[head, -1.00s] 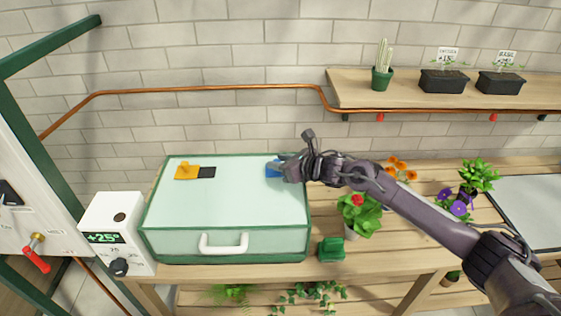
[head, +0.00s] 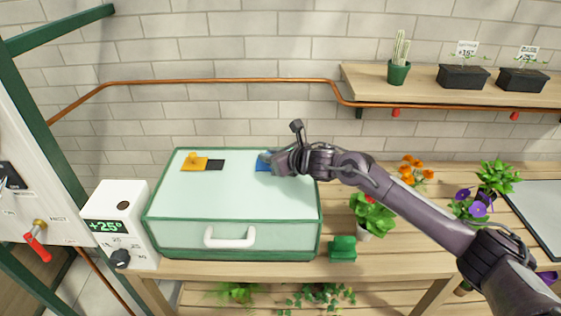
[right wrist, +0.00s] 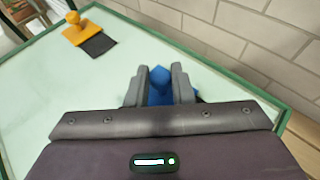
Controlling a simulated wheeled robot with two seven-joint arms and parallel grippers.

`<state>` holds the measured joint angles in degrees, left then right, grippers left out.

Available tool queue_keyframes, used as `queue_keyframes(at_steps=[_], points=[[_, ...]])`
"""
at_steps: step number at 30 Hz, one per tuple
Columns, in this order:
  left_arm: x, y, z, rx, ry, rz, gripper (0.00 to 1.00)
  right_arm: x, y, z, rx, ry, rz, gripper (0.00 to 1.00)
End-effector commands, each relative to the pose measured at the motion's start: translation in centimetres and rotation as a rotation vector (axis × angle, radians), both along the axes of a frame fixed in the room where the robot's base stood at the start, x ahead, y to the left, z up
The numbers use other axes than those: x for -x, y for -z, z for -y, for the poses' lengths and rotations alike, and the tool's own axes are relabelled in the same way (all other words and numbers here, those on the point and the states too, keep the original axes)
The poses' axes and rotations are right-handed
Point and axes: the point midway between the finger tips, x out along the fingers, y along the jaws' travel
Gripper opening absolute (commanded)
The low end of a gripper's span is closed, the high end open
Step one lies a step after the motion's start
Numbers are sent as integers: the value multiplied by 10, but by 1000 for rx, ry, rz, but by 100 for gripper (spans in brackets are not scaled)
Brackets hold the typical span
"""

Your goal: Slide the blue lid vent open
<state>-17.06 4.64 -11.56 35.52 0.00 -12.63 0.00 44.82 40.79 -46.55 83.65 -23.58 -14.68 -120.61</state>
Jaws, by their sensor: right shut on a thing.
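The blue lid vent (head: 263,164) is a small blue slider with a knob on the pale glass lid (head: 235,190) of the green-framed box. My right gripper (head: 272,158) is shut on its knob; in the right wrist view the blue knob (right wrist: 160,90) sits between the two grey fingers. A sliver of dark patch shows just right of the fingers there; the gripper hides most of that spot. The yellow vent (head: 194,162) sits left of a dark square opening (head: 215,165) on the same lid. My left gripper is not in view.
A white thermostat box (head: 118,222) reading +25° stands left of the lidded box. A green block (head: 342,248) and a red-flowered plant (head: 371,214) stand to the right, below my right arm. A shelf with pots (head: 455,86) is at upper right.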

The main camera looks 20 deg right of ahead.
Motion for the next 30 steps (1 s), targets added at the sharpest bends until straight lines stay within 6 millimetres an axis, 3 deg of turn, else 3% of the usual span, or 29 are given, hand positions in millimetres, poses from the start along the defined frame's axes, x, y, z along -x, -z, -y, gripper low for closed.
queue_keyframes(at_steps=[7, 8, 12, 23, 30], points=[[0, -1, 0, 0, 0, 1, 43, 2, -1, -5, -4, -11, -2, 0], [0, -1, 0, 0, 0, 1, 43, 2, -1, -5, -4, -11, -2, 25], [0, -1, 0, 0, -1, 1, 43, 2, -1, -4, -3, -9, -2, 43], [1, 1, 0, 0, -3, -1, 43, 5, -1, 1, -1, -5, 0, 43], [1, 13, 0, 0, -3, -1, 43, 33, -13, 16, 2, -7, 1, 43]])
